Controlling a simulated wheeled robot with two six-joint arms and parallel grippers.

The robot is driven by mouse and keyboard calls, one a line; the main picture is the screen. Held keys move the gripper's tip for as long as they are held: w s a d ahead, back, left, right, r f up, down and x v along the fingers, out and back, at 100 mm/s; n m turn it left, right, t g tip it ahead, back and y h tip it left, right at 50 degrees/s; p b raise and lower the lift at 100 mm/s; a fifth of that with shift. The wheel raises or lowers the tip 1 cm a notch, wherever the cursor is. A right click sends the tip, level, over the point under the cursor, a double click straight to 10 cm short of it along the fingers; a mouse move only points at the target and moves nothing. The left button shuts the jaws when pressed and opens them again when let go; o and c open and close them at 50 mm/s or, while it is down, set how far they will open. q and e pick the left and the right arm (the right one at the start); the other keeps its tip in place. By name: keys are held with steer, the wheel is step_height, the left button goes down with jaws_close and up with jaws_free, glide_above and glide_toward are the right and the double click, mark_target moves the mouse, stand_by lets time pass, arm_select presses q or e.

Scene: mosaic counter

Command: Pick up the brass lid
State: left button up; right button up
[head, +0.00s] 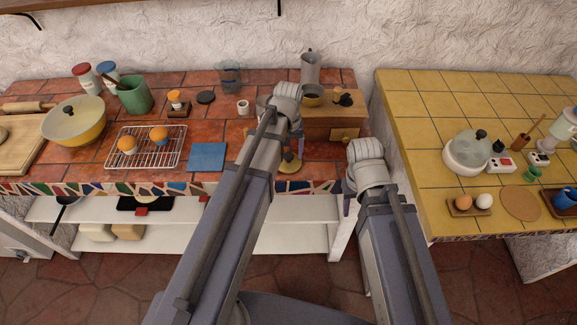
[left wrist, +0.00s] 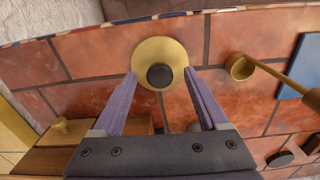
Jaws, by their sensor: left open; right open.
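The brass lid (left wrist: 148,52) is a round golden disc with a dark knob, lying on the red tiles near the counter's front edge. In the head view the lid (head: 290,166) shows just right of my left forearm, in front of the wooden grinder box. My left gripper (left wrist: 160,74) is open and empty, its two purple fingers reaching to either side of the lid's near part, with the knob between them. I cannot tell its height above the lid. My right gripper (head: 347,200) is open, mostly hidden behind its wrist, in front of the gap between the counters.
A brass scoop (left wrist: 240,67) with a long handle lies right of the lid in the wrist view. The wooden grinder box (head: 330,127) stands behind. A blue cloth (head: 207,157) and a wire rack (head: 146,147) lie to the left. The yellow counter (head: 425,115) is at right.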

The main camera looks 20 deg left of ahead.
arm_select(q)
step_height(320, 180, down, 2)
steer(key=shift+b, duration=0.55)
steer(key=shift+r, duration=0.1)
jaws_close()
